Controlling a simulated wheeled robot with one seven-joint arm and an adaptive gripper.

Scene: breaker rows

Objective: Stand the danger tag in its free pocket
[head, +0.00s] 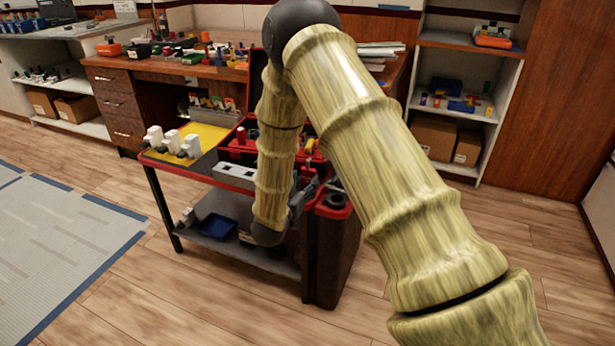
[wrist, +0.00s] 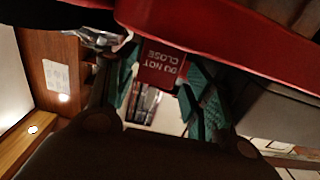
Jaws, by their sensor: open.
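The danger tag (wrist: 160,69) is a red plate with pale "DO NOT CLOSE" lettering, upside down in the wrist view. It shows between the two green-padded fingers of my gripper (wrist: 163,88). The fingers stand apart, one on each side of the tag; I cannot tell whether either touches it. A grey block with dark openings (head: 234,176) lies at the cart's front edge; I cannot tell whether one is the free pocket.
My arm hangs in front of the red-rimmed cart (head: 176,171). White breakers (head: 171,141) stand on its yellow mat (head: 207,137). A red bar (wrist: 235,45) crosses close above the fingers. A cluttered workbench (head: 160,67) stands behind. The floor at left is clear.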

